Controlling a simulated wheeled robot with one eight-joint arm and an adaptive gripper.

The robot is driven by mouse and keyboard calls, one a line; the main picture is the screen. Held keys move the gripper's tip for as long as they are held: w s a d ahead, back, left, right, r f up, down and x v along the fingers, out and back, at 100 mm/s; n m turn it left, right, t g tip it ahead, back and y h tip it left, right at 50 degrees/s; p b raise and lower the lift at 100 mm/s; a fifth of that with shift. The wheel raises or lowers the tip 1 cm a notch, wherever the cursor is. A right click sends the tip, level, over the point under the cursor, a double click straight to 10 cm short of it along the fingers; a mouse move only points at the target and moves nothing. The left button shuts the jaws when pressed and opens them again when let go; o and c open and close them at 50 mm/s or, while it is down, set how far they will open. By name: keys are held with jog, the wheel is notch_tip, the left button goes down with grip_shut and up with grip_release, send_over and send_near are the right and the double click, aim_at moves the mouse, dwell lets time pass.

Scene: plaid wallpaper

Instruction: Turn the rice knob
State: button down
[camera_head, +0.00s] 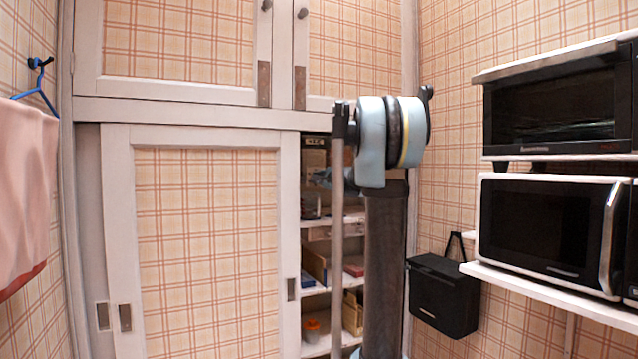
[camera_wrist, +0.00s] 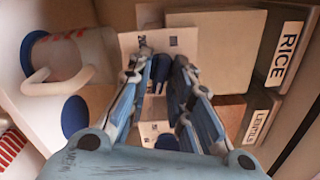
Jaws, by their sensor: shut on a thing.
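In the wrist view, a pale box has a side label reading RICE (camera_wrist: 287,50). A smaller box below it has a label reading LENTILS (camera_wrist: 258,127). My gripper (camera_wrist: 162,66) reaches in from the bottom of the picture, in front of the pale box. Its two fingers are closed on a dark blue knob (camera_wrist: 160,69), mostly hidden by them. The knob is at about the height of the RICE box. In the head view, my gripper (camera_head: 322,179) is inside the open part of the cupboard, partly behind my arm; the knob cannot be made out there.
The sliding cupboard door (camera_head: 208,240) stands left of the shelf opening. Microwaves (camera_head: 550,232) and a black box (camera_head: 443,293) are at the right.

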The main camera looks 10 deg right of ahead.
jog(key=n, duration=0.5)
jog(key=shift+s+n, duration=0.1)
jog(key=shift+n, duration=0.3)
jog(key=n, duration=1)
jog(key=shift+n, duration=0.4)
jog(key=n, duration=0.4)
jog(key=shift+n, duration=0.4)
jog(key=c, duration=1.7)
grip_release()
jog(key=v, duration=1.1)
jog(key=shift+s, duration=0.35)
